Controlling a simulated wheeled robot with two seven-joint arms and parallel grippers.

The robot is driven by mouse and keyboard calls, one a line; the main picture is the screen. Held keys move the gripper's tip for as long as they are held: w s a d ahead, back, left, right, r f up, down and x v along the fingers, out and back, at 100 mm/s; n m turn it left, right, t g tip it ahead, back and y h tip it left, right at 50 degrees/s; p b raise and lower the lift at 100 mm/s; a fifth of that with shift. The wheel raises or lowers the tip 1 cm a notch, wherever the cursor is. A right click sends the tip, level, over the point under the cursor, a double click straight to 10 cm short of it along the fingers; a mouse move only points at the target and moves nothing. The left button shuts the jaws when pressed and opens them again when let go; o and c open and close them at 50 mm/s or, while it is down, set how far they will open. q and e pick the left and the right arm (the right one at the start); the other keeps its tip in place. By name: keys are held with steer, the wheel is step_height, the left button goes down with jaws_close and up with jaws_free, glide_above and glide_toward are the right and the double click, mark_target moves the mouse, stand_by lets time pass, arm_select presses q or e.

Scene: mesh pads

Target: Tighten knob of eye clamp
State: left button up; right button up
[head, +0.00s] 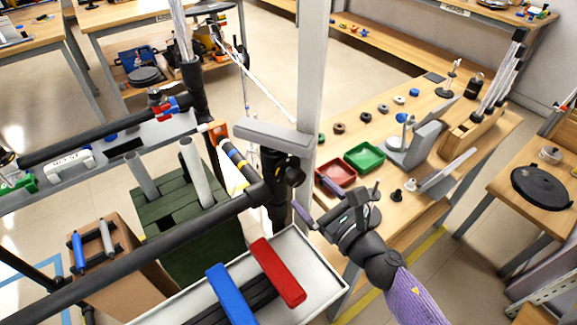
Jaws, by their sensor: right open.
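A black clamp (274,190) sits below a grey block on the pale vertical post, at the end of a black horizontal tube. A dark round knob (294,177) shows on its right side; I cannot tell for sure that this is the eye clamp's knob. My right gripper (314,196) is open and empty, its two purple-grey fingers spread just right of and below the knob. It looks apart from the knob, though the depth is hard to judge. The back of the clamp is hidden. My left gripper is not in view.
The pale post (311,75) stands close to my right gripper. A red tray (336,172) and a green tray (365,157) lie on the wooden bench behind it. A white-rimmed tray (318,263) with a red bar and a blue bar is below.

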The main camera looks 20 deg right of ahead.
mark_target(298, 180)
steer(key=x, duration=0.6)
steer(key=shift+w+a, duration=0.1)
steer(key=shift+w, duration=0.3)
steer(key=shift+c, duration=0.2)
steer(key=c, duration=1.2)
steer(key=shift+c, duration=0.2)
